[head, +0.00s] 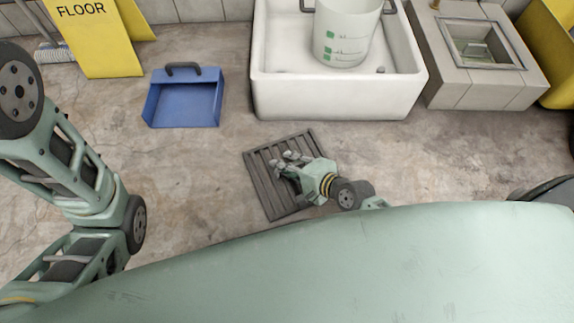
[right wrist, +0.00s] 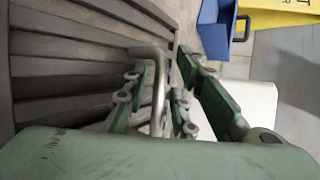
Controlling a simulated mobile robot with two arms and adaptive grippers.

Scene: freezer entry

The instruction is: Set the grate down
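The grate (head: 262,187) is a dark slatted metal square in the middle of the head view, just in front of the white basin. In the right wrist view its slats (right wrist: 70,75) fill the left side. My right gripper (head: 290,160) is over the grate. In the right wrist view a thin bent metal handle (right wrist: 159,90) runs between its green fingers, which look closed around it. I cannot tell whether the grate touches the floor or hangs just above it. My left arm shows at the left, but its gripper is out of view.
A white basin (head: 335,98) holding a translucent bucket (head: 345,35) stands behind the grate. A blue dustpan (head: 185,100) and yellow floor sign (head: 95,35) are at the back left. A tiled block with a square opening (head: 485,75) is at right. Concrete floor (head: 190,170) left of the grate is clear.

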